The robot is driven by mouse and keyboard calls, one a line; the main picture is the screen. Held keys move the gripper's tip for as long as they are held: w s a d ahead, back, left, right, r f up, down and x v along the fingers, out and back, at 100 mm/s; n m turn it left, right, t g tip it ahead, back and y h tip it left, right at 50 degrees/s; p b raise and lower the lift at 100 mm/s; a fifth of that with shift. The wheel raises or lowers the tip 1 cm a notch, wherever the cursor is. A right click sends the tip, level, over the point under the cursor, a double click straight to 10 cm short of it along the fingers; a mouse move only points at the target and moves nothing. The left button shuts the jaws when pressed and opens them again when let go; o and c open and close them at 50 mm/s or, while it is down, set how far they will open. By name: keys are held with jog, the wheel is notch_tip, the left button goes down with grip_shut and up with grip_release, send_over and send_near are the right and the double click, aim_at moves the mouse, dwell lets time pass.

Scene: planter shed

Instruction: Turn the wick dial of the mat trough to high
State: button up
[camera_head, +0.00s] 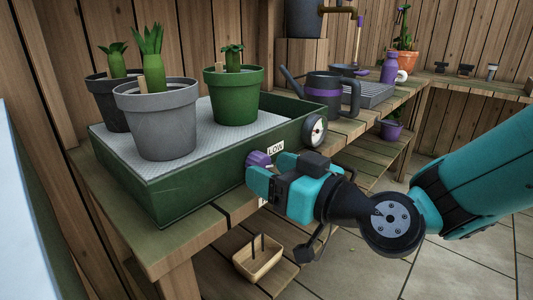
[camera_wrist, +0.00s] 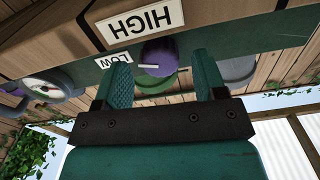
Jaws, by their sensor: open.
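The mat trough (camera_head: 190,188) is a green box on the bench in the head view. Its purple wick dial (camera_head: 258,158) is on the front wall, beside a LOW label (camera_head: 275,149). In the wrist view the dial (camera_wrist: 160,55) carries a white mark that points left, toward the LOW label (camera_wrist: 115,60); a HIGH label (camera_wrist: 140,20) shows above. My gripper (camera_head: 268,168) is at the dial. In the wrist view my gripper (camera_wrist: 163,78) is open, with a finger on each side of the dial; I cannot tell whether they touch it.
A round gauge (camera_head: 314,131) is on the trough wall right of the dial. A grey pot (camera_head: 157,125) and a green pot (camera_head: 234,98) stand on the mat. A watering can (camera_head: 325,92) stands behind the trough. A small basket (camera_head: 258,262) is below the bench.

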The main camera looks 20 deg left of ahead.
jog(key=shift+x, duration=0.85)
jog(key=c, duration=0.9)
jog(key=shift+m, duration=1.6)
jog(key=shift+c, duration=0.2)
jog(key=o, duration=0.9)
jog(key=shift+o, duration=0.2)
jog(key=shift+s+d, duration=0.1)
